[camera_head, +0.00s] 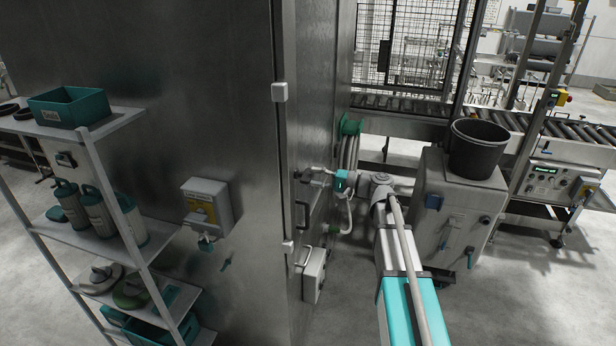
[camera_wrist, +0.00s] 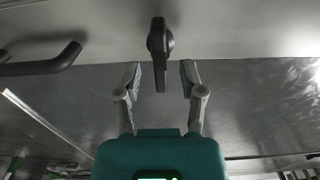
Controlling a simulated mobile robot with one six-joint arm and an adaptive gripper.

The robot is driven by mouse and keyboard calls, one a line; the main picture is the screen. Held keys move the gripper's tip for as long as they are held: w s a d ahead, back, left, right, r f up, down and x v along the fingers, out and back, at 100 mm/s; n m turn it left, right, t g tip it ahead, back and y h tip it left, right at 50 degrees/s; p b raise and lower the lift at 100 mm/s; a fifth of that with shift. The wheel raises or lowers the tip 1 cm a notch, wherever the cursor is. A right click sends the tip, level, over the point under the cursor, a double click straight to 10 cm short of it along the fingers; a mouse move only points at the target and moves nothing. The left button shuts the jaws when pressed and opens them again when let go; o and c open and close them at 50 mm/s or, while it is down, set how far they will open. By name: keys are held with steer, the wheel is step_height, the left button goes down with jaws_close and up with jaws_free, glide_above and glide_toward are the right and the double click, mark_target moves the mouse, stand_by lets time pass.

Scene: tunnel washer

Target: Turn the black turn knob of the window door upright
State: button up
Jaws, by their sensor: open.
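The black turn knob (camera_wrist: 159,45) is at the top middle of the wrist view, on a grey metal door face. Its grip runs up and down in that picture, crosswise to the dark bar handle (camera_wrist: 42,66) at the left. My gripper (camera_wrist: 161,74) is open. Its fingertips are either side of the knob's lower end, with a gap on both sides. In the head view my gripper (camera_head: 314,178) is at the narrow side of the tall steel housing (camera_head: 180,90). The knob is too small there to make out clearly.
A bar handle (camera_head: 303,217) is below my gripper in the head view. A hose reel (camera_head: 350,127) hangs just behind it. A grey cabinet (camera_head: 455,215) with a black bucket (camera_head: 478,149) stands to the right. A shelf (camera_head: 95,235) stands at the left.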

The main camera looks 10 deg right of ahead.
mark_target(304, 175)
steer(key=shift+x, duration=1.3)
jaws_close()
